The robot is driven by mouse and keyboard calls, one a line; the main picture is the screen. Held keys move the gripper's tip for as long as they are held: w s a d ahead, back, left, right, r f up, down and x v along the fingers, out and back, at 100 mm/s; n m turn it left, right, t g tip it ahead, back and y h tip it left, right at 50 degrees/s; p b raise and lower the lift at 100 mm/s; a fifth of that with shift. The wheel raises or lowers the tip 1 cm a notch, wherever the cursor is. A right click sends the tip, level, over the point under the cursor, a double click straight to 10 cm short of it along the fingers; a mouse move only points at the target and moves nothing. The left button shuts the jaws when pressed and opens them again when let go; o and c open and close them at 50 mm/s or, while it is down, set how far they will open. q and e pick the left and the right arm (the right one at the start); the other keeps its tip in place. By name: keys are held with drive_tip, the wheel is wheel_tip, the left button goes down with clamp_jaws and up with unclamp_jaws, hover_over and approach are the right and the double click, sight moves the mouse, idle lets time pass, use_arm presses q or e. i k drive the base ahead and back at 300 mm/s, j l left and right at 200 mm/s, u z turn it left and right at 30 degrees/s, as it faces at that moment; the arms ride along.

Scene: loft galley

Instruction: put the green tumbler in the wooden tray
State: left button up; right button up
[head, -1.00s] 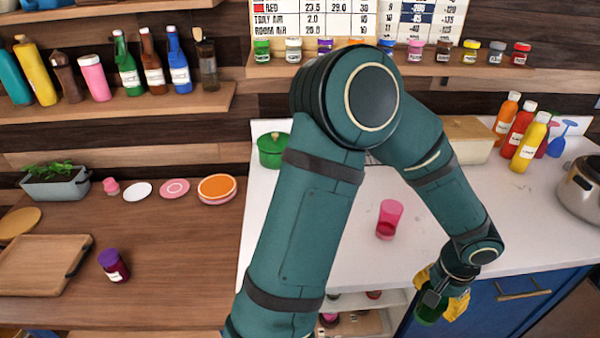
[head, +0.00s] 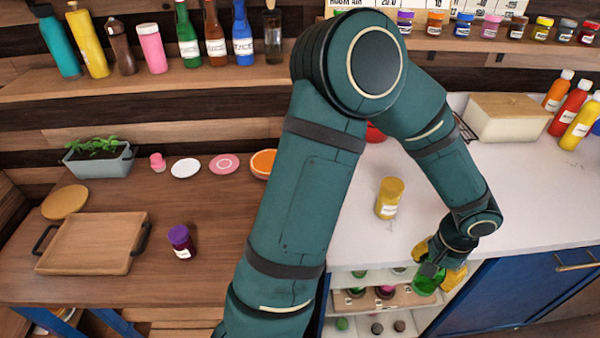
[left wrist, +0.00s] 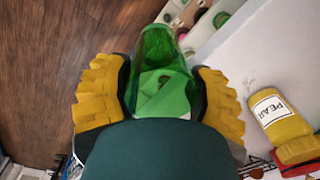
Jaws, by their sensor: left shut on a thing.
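The green tumbler (head: 428,280) is in my left gripper (head: 440,268), above the floor just off the front edge of the white counter. In the left wrist view the tumbler (left wrist: 163,75) is clear green glass, held between the two yellow fingers of the gripper (left wrist: 160,100). The fingers cover its sides, and my dark wrist hides its near part. The wooden tray (head: 95,243) lies on the brown wooden counter at the left in the head view. It has dark handles at both ends and looks empty. My right gripper is not in view.
A purple-lidded jar (head: 181,241) stands right of the tray. A round wooden board (head: 65,201) and a planter (head: 100,163) are behind it. A yellow PEAR jar (head: 388,198) stands on the white counter (head: 350,235). Open shelves (head: 385,310) with jars are below.

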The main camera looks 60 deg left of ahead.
sight(72, 242)
drive_tip(key=k+j, duration=1.15)
drive_tip(key=k+j+u, duration=0.15)
drive_tip(key=u, duration=0.25)
drive_tip(key=k+j+u, duration=0.15)
drive_tip(key=u, duration=1.1)
